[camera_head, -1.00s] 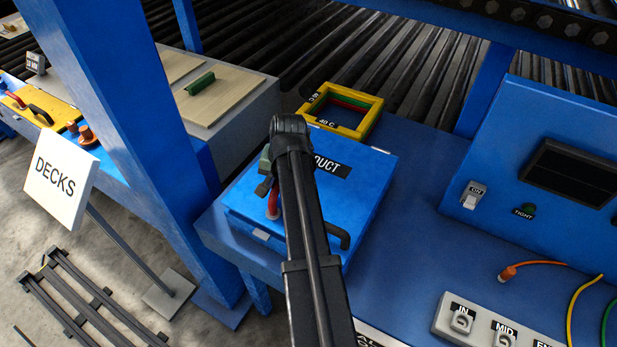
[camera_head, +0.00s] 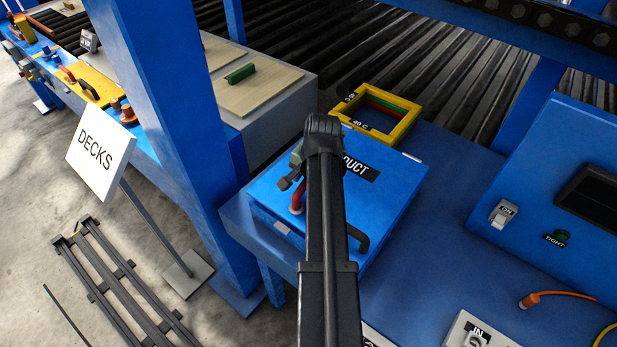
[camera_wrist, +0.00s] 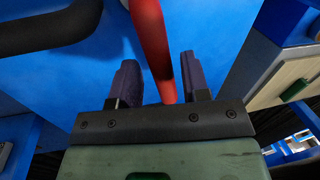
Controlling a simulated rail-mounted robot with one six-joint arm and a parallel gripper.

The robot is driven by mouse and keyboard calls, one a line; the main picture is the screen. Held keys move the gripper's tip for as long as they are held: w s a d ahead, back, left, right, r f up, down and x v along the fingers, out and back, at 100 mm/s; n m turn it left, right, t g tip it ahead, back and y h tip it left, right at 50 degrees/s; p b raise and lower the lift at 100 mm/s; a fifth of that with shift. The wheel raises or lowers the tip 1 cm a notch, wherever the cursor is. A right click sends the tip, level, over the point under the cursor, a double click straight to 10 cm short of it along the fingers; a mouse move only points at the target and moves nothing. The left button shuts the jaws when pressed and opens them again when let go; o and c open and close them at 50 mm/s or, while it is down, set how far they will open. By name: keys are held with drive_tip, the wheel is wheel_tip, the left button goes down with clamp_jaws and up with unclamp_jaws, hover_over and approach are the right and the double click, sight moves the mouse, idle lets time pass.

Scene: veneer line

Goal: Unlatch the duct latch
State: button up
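The blue duct box (camera_head: 385,215), labelled DUCT, stands on the blue bench in the head view. Its red latch lever (camera_head: 297,203) shows at the left part of the lid, partly behind my arm. In the wrist view the red lever (camera_wrist: 152,40) runs down between the two dark fingers of my gripper (camera_wrist: 160,82). The fingers are apart, with blue lid visible beside the lever, so my gripper is open around it. In the head view my gripper (camera_head: 291,182) is small and partly hidden by my arm. The lever's far end is hidden.
A black handle (camera_head: 358,240) is on the lid's front right. A yellow frame (camera_head: 402,125) lies behind the box. A control panel (camera_head: 570,190) stands to the right. A blue post (camera_head: 175,130) and the DECKS sign (camera_head: 100,152) stand to the left.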

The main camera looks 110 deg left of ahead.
drive_tip(key=shift+o, duration=0.3)
wheel_tip(320, 180, up, 11)
drive_tip(key=w+p, duration=0.2)
drive_tip(key=p, duration=0.8)
drive_tip(key=shift+f+p, duration=0.2)
drive_tip(key=shift+p, duration=0.1)
